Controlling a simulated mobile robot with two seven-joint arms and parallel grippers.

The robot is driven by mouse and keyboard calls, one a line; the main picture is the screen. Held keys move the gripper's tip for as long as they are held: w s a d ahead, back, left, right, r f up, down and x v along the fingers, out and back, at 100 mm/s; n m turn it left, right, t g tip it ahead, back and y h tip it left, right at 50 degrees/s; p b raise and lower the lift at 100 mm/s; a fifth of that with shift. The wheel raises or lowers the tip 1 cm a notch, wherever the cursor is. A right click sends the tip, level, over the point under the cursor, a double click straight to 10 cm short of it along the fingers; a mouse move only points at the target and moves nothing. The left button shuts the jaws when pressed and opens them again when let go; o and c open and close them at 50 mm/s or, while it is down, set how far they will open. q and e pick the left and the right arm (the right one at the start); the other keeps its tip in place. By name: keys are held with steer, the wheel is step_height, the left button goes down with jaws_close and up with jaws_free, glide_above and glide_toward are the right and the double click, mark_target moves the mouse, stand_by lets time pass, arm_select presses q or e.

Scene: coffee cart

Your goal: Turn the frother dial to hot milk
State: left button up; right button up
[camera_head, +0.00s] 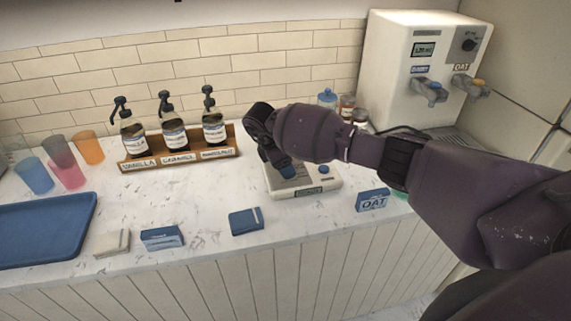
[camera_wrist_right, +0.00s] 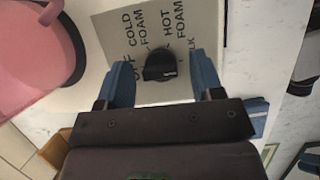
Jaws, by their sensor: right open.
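The frother base (camera_head: 314,187) is a white box on the counter, below my right forearm in the head view. In the right wrist view its grey label plate (camera_wrist_right: 198,30) reads OFF, COLD FOAM, HOT FOAM and a partly hidden word ending in LK. The black dial (camera_wrist_right: 159,66) sits on that plate, and I cannot tell for sure which word it points to. My right gripper (camera_wrist_right: 163,82) is open, with its blue fingers on either side of the dial. In the head view the gripper (camera_head: 284,168) is over the base. My left gripper is not in view.
A pink pitcher (camera_wrist_right: 36,50) stands close by in the wrist view. A syrup rack (camera_head: 181,157) with several pump bottles is to the left. A blue OAT box (camera_head: 372,200) is right of the base. A blue tray (camera_head: 45,232) and small packets lie left. A white dispenser (camera_head: 405,75) stands behind.

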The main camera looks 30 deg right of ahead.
steer(key=v, duration=1)
steer(key=shift+a+r, duration=0.2)
steer(key=shift+r, duration=0.15)
steer(key=shift+w, duration=0.1)
